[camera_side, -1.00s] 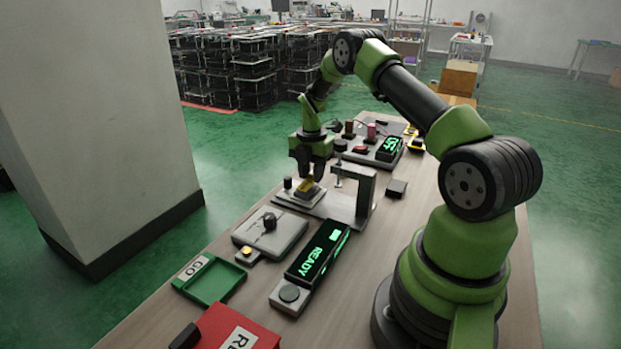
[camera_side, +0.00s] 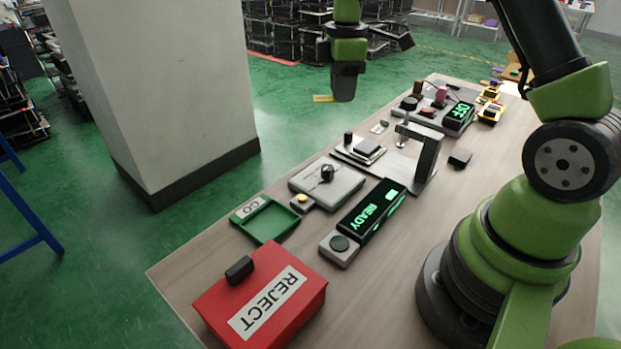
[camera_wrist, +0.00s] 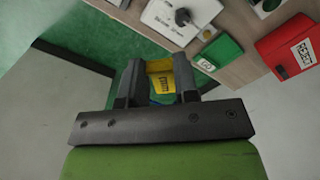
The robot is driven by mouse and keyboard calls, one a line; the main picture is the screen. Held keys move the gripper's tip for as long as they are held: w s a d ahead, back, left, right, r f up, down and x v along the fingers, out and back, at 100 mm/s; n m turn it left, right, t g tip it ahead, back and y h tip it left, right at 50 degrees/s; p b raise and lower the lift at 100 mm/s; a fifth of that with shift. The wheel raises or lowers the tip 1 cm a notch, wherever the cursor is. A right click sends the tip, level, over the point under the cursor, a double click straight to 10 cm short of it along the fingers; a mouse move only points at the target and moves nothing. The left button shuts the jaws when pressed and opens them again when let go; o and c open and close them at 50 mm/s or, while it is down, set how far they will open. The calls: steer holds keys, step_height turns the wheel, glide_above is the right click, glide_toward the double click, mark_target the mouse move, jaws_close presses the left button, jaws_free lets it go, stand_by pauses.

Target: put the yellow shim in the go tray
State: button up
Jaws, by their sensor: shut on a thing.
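The yellow shim (camera_side: 324,98) is held in my gripper (camera_side: 343,92), high above the table's far-left edge in the side view. In the wrist view the shim (camera_wrist: 161,80) sits between the two dark fingers of my gripper (camera_wrist: 160,82), which are shut on it. The green go tray (camera_side: 265,220) lies on the table, labelled GO, and its floor looks empty. It also shows in the wrist view (camera_wrist: 222,48), to the right of the gripper. My gripper is well apart from the tray.
A red REJECT bin (camera_side: 262,295) stands in front of the tray. A grey plate with a black knob (camera_side: 327,183), a READY display (camera_side: 372,210) and a post fixture (camera_side: 425,150) stand behind and right. A wide pillar (camera_side: 165,80) rises left of the table.

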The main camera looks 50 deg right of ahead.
steer(key=s+a+r+m, duration=0.3)
steer(key=s+a+m, duration=0.1)
steer(key=a+m, duration=0.5)
steer(key=m, duration=0.9)
glide_above(450, 200)
step_height(450, 200, down, 3)
step_height(450, 200, down, 18)
steer(key=shift+a+r, duration=0.1)
steer(key=shift+r, duration=0.05)
steer(key=o, duration=0.9)
